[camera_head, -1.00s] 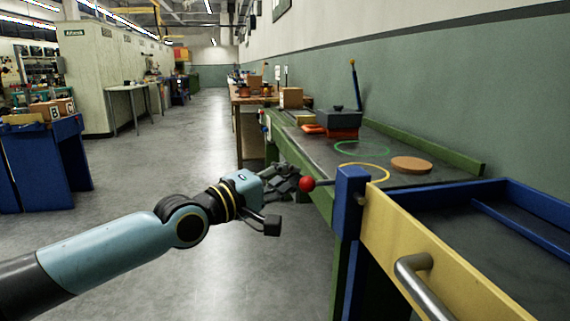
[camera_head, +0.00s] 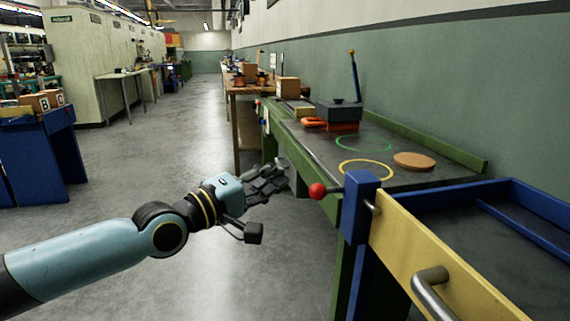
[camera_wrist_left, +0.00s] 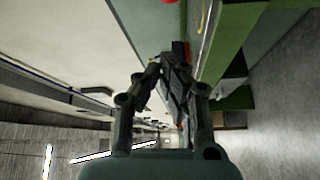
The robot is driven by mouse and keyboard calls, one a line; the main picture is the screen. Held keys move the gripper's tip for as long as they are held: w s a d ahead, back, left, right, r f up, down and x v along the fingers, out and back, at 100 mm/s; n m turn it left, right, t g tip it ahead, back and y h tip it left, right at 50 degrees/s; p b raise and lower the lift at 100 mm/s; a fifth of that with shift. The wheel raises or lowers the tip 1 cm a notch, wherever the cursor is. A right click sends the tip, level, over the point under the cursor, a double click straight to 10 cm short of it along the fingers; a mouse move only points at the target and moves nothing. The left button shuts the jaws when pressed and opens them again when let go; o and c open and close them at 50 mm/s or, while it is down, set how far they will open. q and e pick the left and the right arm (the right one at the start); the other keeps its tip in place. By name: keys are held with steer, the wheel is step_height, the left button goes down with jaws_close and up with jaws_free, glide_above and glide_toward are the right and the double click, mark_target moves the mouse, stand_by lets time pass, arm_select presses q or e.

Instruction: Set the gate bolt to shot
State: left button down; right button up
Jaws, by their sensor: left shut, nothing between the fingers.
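The gate bolt shows as a red ball knob (camera_head: 317,190) on a short grey rod (camera_head: 335,190) that goes into a blue post (camera_head: 361,208). A short piece of rod shows on the post's other side, beside the yellow gate (camera_head: 440,262); I cannot tell whether it enters the gate. My left gripper (camera_head: 280,178) is shut and empty, left of the knob with a small gap. In the left wrist view its fingers (camera_wrist_left: 172,70) are together, and part of the red knob (camera_wrist_left: 168,2) shows at the top edge. My right gripper is not in view.
A metal handle (camera_head: 436,294) sticks out from the gate. Behind the post, a green bench (camera_head: 330,150) carries a brown disc (camera_head: 414,161), a dark box (camera_head: 339,112) and painted rings. A blue-edged tray lies right. The aisle floor on the left is clear.

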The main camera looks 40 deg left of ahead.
arm_select(q)
steer(key=s+p, duration=0.1)
steer(key=s, duration=0.5)
steer(key=shift+s+a+p, duration=0.15)
steer(key=shift+a+p, duration=0.15)
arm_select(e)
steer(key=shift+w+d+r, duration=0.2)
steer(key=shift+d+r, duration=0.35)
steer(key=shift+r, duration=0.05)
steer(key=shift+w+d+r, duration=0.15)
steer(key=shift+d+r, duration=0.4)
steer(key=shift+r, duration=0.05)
arm_select(q)
steer(key=shift+f, duration=0.15)
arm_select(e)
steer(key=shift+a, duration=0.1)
